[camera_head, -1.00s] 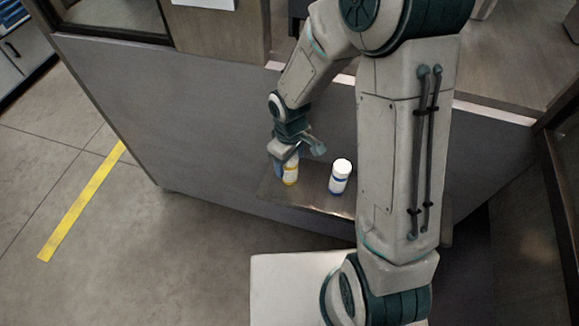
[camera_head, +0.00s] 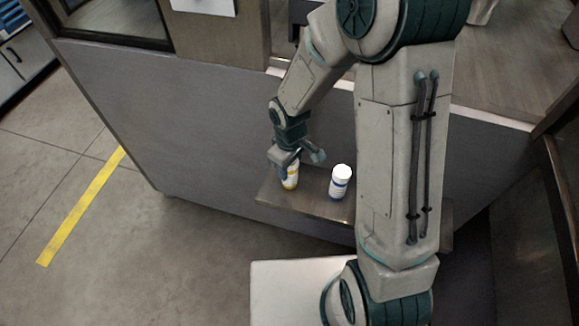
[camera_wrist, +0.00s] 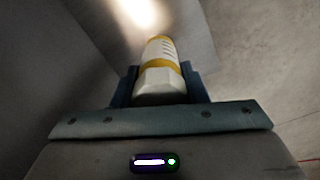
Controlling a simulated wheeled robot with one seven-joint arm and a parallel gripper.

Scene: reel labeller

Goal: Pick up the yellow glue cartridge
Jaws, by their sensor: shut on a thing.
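The yellow glue cartridge (camera_head: 290,183) is white with yellow bands and stands roughly upright at the left part of a small metal shelf (camera_head: 305,207). My gripper (camera_head: 287,166) comes down on it from above and is shut on it. In the wrist view the cartridge (camera_wrist: 162,58) sits between the two dark fingers, with its pale end towards the camera. The fingers hide part of its sides. I cannot tell whether its base touches the shelf.
A white bottle with a blue band (camera_head: 340,182) stands on the shelf just right of my gripper. A grey panel (camera_head: 190,130) rises behind the shelf. The floor to the left is open, with a yellow stripe (camera_head: 80,210).

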